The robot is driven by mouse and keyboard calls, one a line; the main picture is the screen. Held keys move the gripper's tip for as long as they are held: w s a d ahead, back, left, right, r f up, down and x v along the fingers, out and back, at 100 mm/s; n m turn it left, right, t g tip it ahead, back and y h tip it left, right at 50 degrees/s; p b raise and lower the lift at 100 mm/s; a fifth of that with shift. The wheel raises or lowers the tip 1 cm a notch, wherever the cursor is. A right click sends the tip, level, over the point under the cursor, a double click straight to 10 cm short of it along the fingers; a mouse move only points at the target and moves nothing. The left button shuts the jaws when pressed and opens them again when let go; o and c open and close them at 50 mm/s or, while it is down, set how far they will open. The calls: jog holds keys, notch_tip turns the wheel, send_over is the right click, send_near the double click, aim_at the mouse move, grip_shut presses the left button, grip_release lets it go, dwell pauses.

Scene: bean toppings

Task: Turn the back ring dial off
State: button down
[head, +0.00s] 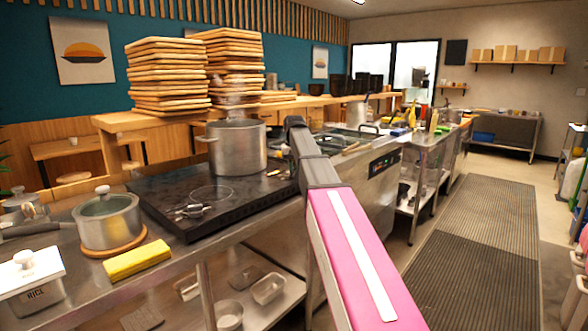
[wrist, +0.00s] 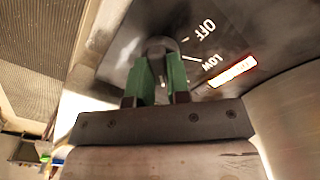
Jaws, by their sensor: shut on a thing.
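In the wrist view my gripper (wrist: 158,78) has its two green fingers closed around a dark round dial (wrist: 159,45) on a dark panel. The word OFF is printed on the panel beyond the dial, with LOW nearer the fingers. The fingers cover part of the dial, and I cannot tell its exact setting. In the head view the black cooktop (head: 225,200) stands on the counter, with a large metal pot (head: 238,147) toward its back and a ring outline nearer the front. My pink arm crosses that view; the dial and my fingertips do not show there.
A lidded pot (head: 107,222) on a wooden trivet and a yellow sponge (head: 137,260) stand left of the cooktop. Stacked wooden trays (head: 168,76) stand on the shelf behind. A glowing strip (wrist: 232,72) lies beside LOW. The floor mat (head: 475,240) at right is clear.

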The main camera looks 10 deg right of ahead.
aim_at(294, 169)
jog(key=n, duration=0.5)
jog(key=shift+n, duration=0.3)
jog(key=n, duration=1)
jog(key=shift+n, duration=0.4)
jog(key=n, duration=0.5)
jog(key=shift+n, duration=0.4)
jog(key=c, duration=1.1)
grip_release()
notch_tip(294, 169, up, 11)
jog(key=shift+f, duration=0.1)
